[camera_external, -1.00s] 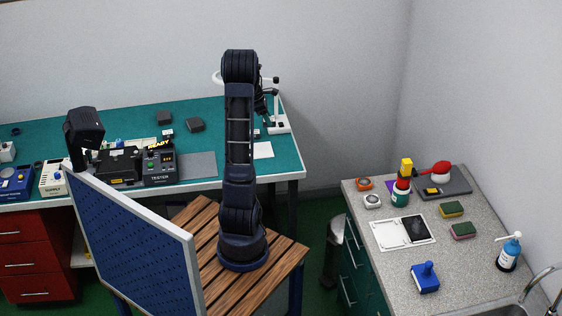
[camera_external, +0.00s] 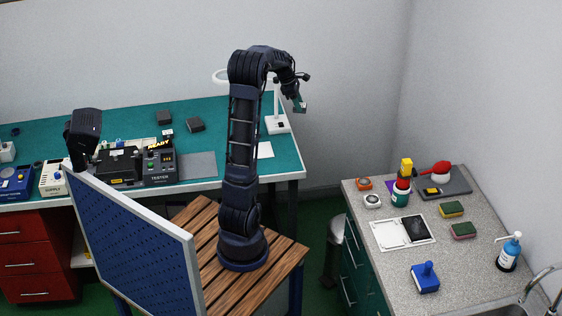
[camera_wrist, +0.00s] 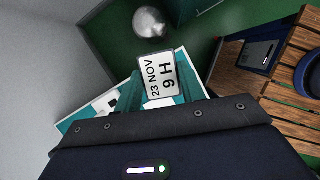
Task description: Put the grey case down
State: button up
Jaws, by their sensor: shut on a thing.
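My gripper (camera_wrist: 160,90) is shut on the grey case (camera_wrist: 158,76). In the wrist view the case sits between the two teal fingers, showing a white label with "23 NOV" and "9 H" and a thin grey rim. The rest of it is hidden. In the outside view my gripper (camera_external: 299,103) hangs in the air past the right end of the teal-topped bench (camera_external: 205,164). The case is too small to make out clearly there.
Two dark blocks (camera_external: 195,125) lie on the bench near a tester (camera_external: 160,168) and a white-based lamp (camera_external: 278,124). A metal bin (camera_wrist: 150,22) stands on the green floor.

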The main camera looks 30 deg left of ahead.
jog(key=w+d+m+g, duration=0.1)
jog(key=w+d+m, duration=0.15)
jog(key=d, duration=0.95)
jog(key=w+d+m+g, duration=0.15)
jog(key=w+d, duration=0.25)
jog(key=d, duration=0.8)
jog(key=s+d+m, duration=0.3)
jog(key=d+m, duration=0.1)
jog(key=d, duration=1.9)
jog(key=s+d+m+g, duration=0.1)
jog(key=s+d+m, duration=0.1)
jog(key=s+d, duration=0.85)
jog(key=s+d+m+g, duration=0.1)
jog(key=s+d+m, duration=0.1)
jog(key=s+d, duration=0.9)
jog(key=s+d+m+g, duration=0.15)
jog(key=s+d, duration=0.45)
jog(key=d, duration=0.9)
jog(key=shift+m+t+y, duration=0.4)
jog(key=shift+m, duration=0.05)
notch_tip(320, 180, down, 25)
jog(key=shift+a+f, duration=0.1)
jog(key=shift+f, duration=0.1)
jog(key=shift+f, duration=0.1)
